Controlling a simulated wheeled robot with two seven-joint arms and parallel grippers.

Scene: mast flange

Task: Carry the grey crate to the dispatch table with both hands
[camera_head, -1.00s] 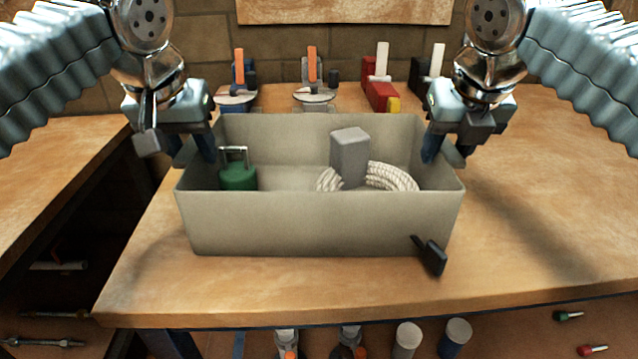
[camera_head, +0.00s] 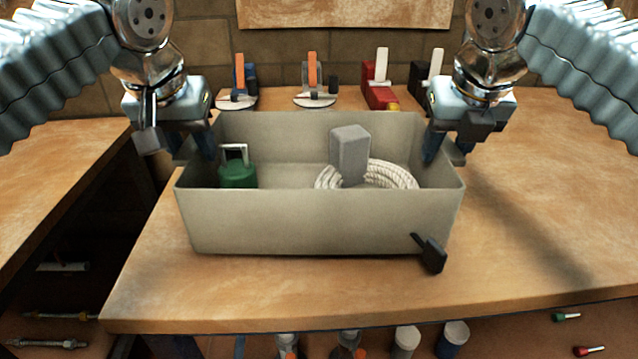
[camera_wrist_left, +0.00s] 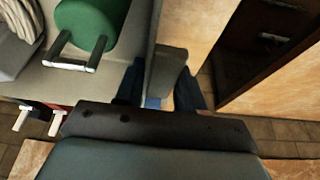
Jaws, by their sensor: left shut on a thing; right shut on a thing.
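The grey crate (camera_head: 320,222) is over the wooden table in the head view, level and open at the top. It holds a green weight with a metal handle (camera_head: 238,174), a grey block (camera_head: 349,155) and a coil of pale rope (camera_head: 395,175). My left gripper (camera_head: 205,150) is shut on the crate's left end; the left wrist view shows the fingers (camera_wrist_left: 160,88) either side of a grey part there. My right gripper (camera_head: 440,150) is shut on the right end. I cannot tell whether the crate's underside touches the table.
The wooden table (camera_head: 540,230) has free room on the right. Clamps with orange handles (camera_head: 313,80) and red and black clamps (camera_head: 378,85) stand behind the crate. A black tool (camera_head: 430,254) is at its front right corner. A side bench (camera_head: 60,170) stands left, across a gap.

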